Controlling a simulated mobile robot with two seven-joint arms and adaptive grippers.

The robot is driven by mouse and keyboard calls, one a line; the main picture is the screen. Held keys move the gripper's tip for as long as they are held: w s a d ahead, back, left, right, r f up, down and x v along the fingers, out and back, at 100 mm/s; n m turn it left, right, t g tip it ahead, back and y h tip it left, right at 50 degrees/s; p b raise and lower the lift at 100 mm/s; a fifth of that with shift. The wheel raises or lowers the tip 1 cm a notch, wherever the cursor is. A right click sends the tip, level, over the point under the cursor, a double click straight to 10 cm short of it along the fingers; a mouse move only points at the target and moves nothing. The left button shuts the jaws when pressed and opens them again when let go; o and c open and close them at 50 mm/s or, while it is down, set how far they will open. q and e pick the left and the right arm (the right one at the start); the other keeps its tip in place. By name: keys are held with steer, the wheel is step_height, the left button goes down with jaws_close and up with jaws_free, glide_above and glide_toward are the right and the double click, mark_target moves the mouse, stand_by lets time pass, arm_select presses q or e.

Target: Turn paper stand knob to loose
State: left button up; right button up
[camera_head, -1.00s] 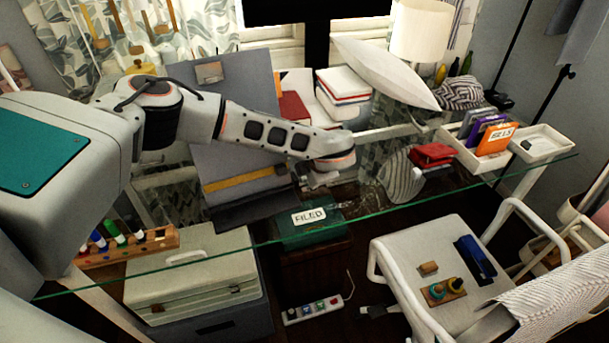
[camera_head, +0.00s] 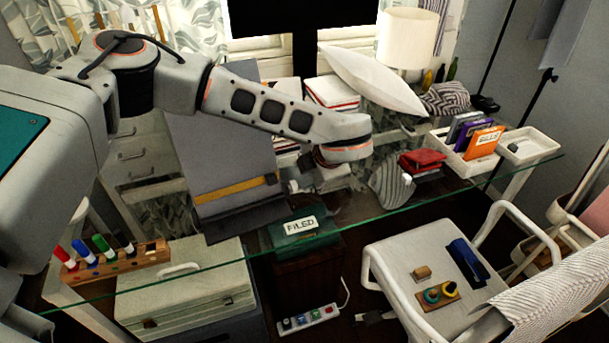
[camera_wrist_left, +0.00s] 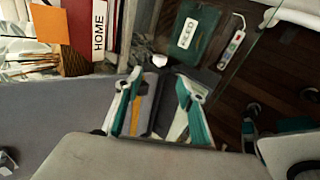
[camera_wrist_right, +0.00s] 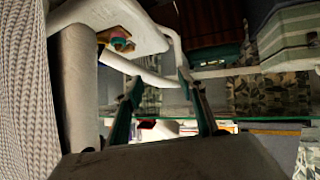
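The paper stand (camera_head: 222,165) is a tall grey board with a yellow strip on a dark base, standing on the glass desk. My left arm crosses in front of its upper part. A small white knob (camera_head: 293,186) shows at the stand's right side. In the left wrist view the knob (camera_wrist_left: 160,60) lies just beyond the fingertips, roughly between them. My left gripper (camera_wrist_left: 160,82) is open and empty, its fingers apart. In the head view its fingers are largely hidden by the wrist. My right gripper (camera_wrist_right: 160,82) is open and empty near the chair, outside the head view.
A green box labelled FILED (camera_head: 301,226) stands near the stand's base. A marker rack (camera_head: 115,262) is at the desk's left front. Red books (camera_head: 422,160) and a white tray (camera_head: 527,146) lie right. A white chair (camera_head: 400,260) stands in front.

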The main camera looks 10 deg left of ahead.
arm_select(q)
steer(key=g+h, duration=0.4)
steer(key=g, duration=0.1)
glide_above(293, 182)
steer(key=shift+s+d+f+p, duration=0.1)
steer(key=shift+s+f+p, duration=0.05)
steer(key=shift+f, duration=0.3)
steer(key=shift+s+d+f+p, duration=0.1)
steer(key=shift+f+p, duration=0.05)
steer(key=shift+f, duration=0.3)
steer(key=shift+w+a+g+h, duration=0.15)
steer(key=shift+w+g+h, duration=0.15)
steer(key=shift+w, duration=0.05)
steer(key=shift+f+p, duration=0.3)
steer(key=shift+f, duration=3.55)
steer(key=c, duration=1.1)
